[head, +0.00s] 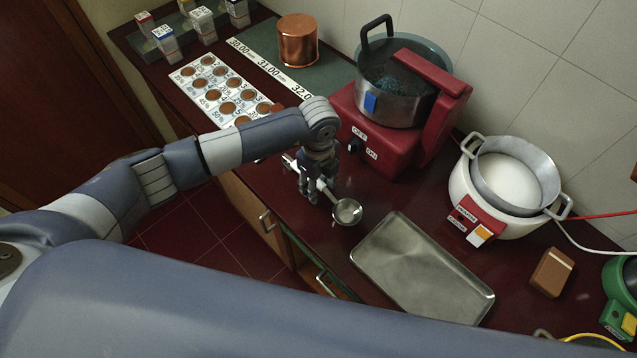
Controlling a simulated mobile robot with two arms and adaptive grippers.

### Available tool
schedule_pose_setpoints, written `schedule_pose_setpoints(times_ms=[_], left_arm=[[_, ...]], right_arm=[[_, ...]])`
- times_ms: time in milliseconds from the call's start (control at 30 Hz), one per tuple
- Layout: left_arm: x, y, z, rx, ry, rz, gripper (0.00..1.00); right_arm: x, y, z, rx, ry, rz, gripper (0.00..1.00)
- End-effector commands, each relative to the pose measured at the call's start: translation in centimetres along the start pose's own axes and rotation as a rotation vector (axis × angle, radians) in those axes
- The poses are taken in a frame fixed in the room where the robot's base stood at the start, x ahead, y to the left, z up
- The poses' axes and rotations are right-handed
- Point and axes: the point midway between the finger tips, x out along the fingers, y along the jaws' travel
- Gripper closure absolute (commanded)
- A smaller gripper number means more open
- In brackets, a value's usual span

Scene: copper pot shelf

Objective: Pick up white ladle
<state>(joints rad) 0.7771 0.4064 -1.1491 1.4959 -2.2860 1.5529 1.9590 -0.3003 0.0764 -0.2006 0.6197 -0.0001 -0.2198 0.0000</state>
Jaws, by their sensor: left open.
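The white ladle (347,212) lies near the front edge of the dark red counter, with its round metal bowl towards the metal tray and its pale handle running up and left. My left gripper (311,196) points down at the handle, with its fingers open around or just beside it; the exact contact cannot be told. The gripper hides the middle of the handle, and the handle's far end shows to the left of the fingers. My right gripper is not in view.
A metal tray (422,268) lies right of the ladle. Behind stands a red stirrer device (378,140) with a pot (393,97). A white heater with a pan (512,178) and a brown block (551,272) are at right. A sample card (215,86) and copper pot (297,40) are at the back left.

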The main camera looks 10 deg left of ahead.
Motion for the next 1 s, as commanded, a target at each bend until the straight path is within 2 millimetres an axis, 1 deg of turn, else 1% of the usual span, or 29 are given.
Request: schedule_pose_setpoints(times_ms=[67,100,267,733,867,967,1000], left_arm=[[0.0,0.0,0.0,0.0,0.0,0.0,0.58],[0.0,0.0,0.0,0.0,0.0,0.0,0.63],[0.0,0.0,0.0,0.0,0.001,-0.001,0.99],[-0.4,-0.1,0.0,0.0,0.001,-0.003,1.0],[-1.3,-0.2,0.0,0.001,0.001,-0.005,1.0],[-2.6,-0.2,0.0,0.001,0.001,-0.007,1.0],[-3.2,-0.2,0.0,0.002,0.0,-0.008,1.0]], right_arm=[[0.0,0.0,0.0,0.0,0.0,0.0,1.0],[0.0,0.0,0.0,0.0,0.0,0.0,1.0],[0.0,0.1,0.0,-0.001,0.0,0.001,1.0],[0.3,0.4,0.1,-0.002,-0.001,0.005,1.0],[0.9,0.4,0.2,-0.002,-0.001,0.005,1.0],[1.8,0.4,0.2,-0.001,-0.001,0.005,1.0],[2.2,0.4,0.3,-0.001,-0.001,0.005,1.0]])
